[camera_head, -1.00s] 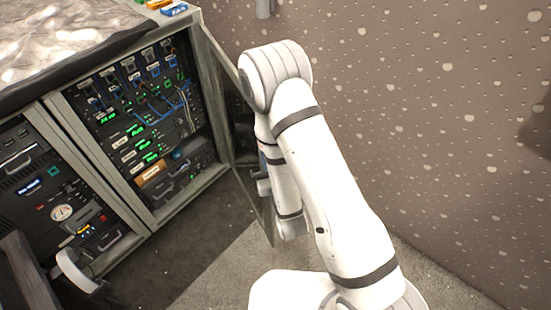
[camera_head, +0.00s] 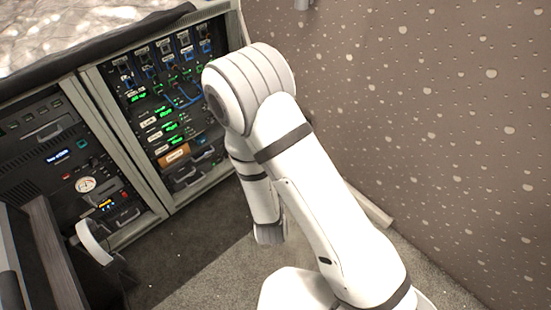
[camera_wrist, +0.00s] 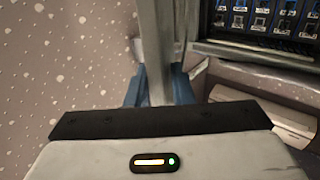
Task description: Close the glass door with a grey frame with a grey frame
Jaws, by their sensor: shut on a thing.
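In the wrist view, my gripper (camera_wrist: 159,86) has its blue fingers on both sides of an upright grey bar. This bar is the edge of the grey frame of the glass door (camera_wrist: 158,40), and the gripper is shut on it. In the head view my arm covers the door and my gripper, so the door's angle is hard to tell there. The rack bay (camera_head: 168,105) with lit green displays and blue cables shows to the left of my arm.
A second rack bay (camera_head: 75,165) with a gauge stands to the left. A dark wooden piece (camera_head: 45,250) and a pale curved handle (camera_head: 95,240) are at lower left. The speckled wall (camera_head: 430,100) is close on the right. Carpeted floor (camera_head: 190,270) lies open in front.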

